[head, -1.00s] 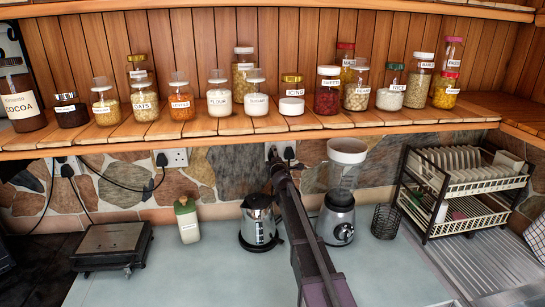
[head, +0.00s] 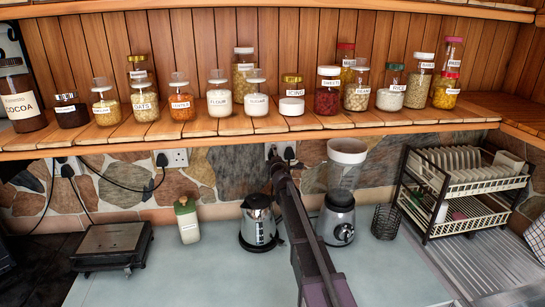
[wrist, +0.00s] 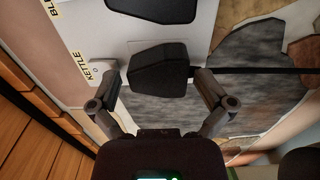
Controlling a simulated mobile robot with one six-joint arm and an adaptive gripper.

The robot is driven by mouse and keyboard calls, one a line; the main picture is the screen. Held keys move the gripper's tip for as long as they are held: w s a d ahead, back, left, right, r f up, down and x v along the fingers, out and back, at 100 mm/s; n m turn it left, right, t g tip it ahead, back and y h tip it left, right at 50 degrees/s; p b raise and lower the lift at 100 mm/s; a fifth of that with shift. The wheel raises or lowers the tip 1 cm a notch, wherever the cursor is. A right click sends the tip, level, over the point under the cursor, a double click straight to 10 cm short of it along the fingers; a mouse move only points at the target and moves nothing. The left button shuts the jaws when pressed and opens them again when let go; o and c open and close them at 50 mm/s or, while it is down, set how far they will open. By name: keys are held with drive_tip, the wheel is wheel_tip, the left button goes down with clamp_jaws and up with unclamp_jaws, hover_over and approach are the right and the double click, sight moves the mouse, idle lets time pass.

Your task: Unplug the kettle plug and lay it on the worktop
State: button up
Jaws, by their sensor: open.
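The black kettle plug (wrist: 160,72) sits in a white wall socket plate (wrist: 205,20) beside the label KETTLE in the wrist view. My gripper (wrist: 157,76) is open, with one finger on each side of the plug; I cannot tell whether either finger touches it. In the head view my gripper (head: 274,160) is at the wall socket behind the kettle and hides the kettle plug. The steel kettle (head: 259,224) stands on the pale worktop (head: 200,278), left of my arm.
A second black plug (wrist: 150,8) is in the same socket plate. A blender (head: 337,218) stands just right of my arm. A wooden shelf (head: 240,128) with several jars overhangs the socket. The worktop's front is clear on both sides of my arm.

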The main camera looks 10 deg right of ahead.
drive_tip(key=s, duration=1.2)
drive_tip(key=shift+w, duration=0.2)
idle(0.4)
drive_tip(key=shift+w, duration=1.2)
drive_tip(key=shift+w, duration=0.1)
drive_tip(key=shift+w, duration=4.4)
drive_tip(key=shift+f, duration=0.1)
